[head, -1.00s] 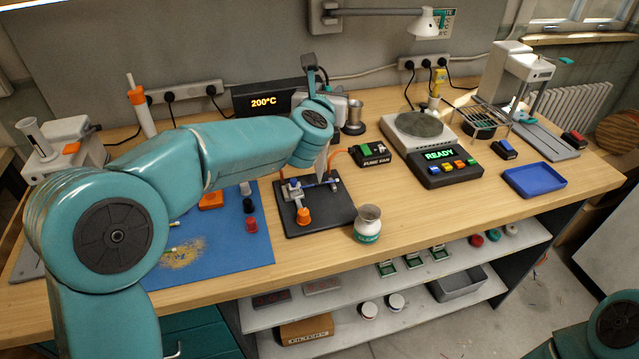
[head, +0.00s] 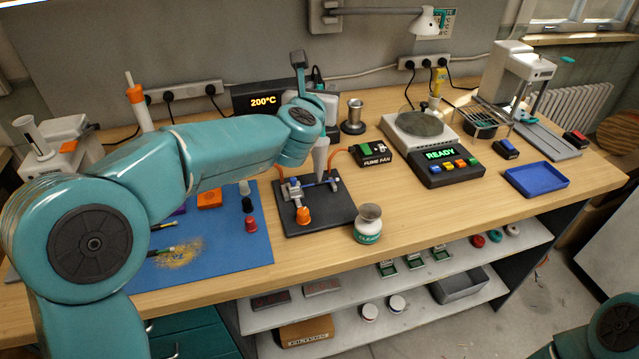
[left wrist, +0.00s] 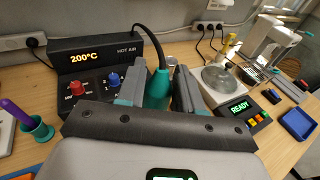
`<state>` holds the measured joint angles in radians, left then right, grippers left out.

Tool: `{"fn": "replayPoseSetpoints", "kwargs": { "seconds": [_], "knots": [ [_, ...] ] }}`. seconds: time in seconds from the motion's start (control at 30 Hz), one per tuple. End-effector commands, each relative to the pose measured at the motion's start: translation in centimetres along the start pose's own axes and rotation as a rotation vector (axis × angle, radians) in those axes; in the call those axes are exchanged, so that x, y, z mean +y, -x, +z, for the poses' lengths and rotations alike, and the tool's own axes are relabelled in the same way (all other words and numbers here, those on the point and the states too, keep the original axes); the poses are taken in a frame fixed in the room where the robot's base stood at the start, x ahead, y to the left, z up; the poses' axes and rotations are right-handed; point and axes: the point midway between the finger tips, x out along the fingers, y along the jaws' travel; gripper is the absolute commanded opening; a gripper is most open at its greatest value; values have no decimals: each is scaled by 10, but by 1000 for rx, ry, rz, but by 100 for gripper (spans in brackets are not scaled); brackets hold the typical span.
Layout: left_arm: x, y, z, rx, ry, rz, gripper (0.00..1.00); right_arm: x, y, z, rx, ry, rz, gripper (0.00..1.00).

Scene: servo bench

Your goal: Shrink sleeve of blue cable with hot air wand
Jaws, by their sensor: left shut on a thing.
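My left gripper (left wrist: 158,92) is shut on the hot air wand, whose teal handle (left wrist: 157,88) stands between the fingers in the left wrist view. In the head view the wand's pale nozzle (head: 320,157) points down over the blue cable (head: 321,184). The cable lies across a small fixture on a black plate (head: 325,216). I cannot tell the sleeve apart on it, nor the exact gap below the nozzle. The hot air station (head: 243,103) reads 200°C; it also shows in the left wrist view (left wrist: 88,68). My right gripper is out of view.
An orange-capped clamp (head: 303,214) stands on the plate's front. A small jar (head: 368,224) is right of it, a fume fan box (head: 373,153) behind. A blue mat (head: 235,250) lies left. A scale (head: 419,128) and blue tray (head: 535,181) are to the right.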

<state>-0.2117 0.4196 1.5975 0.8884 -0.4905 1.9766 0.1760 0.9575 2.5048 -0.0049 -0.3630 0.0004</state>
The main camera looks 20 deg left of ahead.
Motion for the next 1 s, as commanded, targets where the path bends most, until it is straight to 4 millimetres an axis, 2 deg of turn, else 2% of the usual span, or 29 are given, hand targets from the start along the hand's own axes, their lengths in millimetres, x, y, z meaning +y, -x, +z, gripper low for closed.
{"fn": "replayPoseSetpoints", "kwargs": {
  "seconds": [1.0],
  "knots": [
    [-14, -7, 3, -2, 1, 0, 0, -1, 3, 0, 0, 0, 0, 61]
  ]
}}
